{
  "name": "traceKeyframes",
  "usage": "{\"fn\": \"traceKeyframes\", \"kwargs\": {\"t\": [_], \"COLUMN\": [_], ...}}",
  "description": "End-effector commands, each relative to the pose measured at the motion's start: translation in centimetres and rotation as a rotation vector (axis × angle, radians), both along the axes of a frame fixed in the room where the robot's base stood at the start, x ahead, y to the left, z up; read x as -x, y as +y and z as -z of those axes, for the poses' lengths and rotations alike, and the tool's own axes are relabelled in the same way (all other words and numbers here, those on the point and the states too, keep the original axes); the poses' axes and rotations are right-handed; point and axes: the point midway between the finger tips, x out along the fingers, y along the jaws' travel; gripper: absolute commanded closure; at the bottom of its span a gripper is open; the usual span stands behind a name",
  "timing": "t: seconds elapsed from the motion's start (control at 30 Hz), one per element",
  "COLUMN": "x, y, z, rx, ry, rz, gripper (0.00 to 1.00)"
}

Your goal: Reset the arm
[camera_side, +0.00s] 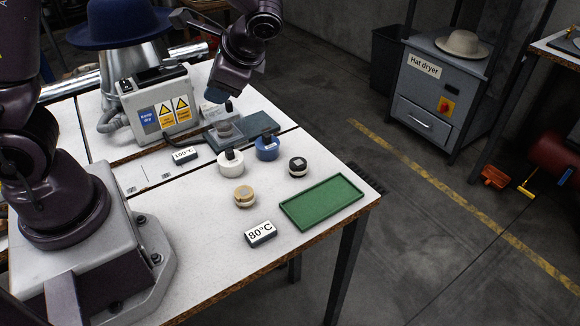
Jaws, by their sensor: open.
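My gripper (219,94) hangs at the end of my dark arm, over the back of the white table (190,225). It is open, but its fingertips are small and partly hidden. I cannot tell whether the gripper touches that piece. A white round pot (231,168) and a blue round pot (267,154), both with black upright handles, stand in front of it, apart from the gripper.
An empty green tray (321,202) lies at the right edge. A black-topped pot (298,167), a tan round piece (243,196), an 80°C block (260,234) and a 160°C block (185,155) stand nearby. A control box (160,103) and blue hat (117,20) are behind.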

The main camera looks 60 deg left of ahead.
Motion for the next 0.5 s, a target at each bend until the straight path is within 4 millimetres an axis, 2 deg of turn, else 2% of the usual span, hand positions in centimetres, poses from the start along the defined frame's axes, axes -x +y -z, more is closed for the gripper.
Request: {"fn": "traceKeyframes", "kwargs": {"t": [0.03, 0.2, 0.5], "x": [0.9, 3.7, 8.3], "y": [-0.4, -2.1, -5.3], "z": [-1.5, -5.0, -9.7], "rx": [0.062, 0.255, 0.559], "ry": [-0.081, -0.317, -0.714], "rz": [-0.045, -0.179, -0.363], "gripper": [0.57, 0.57, 0.57]}}
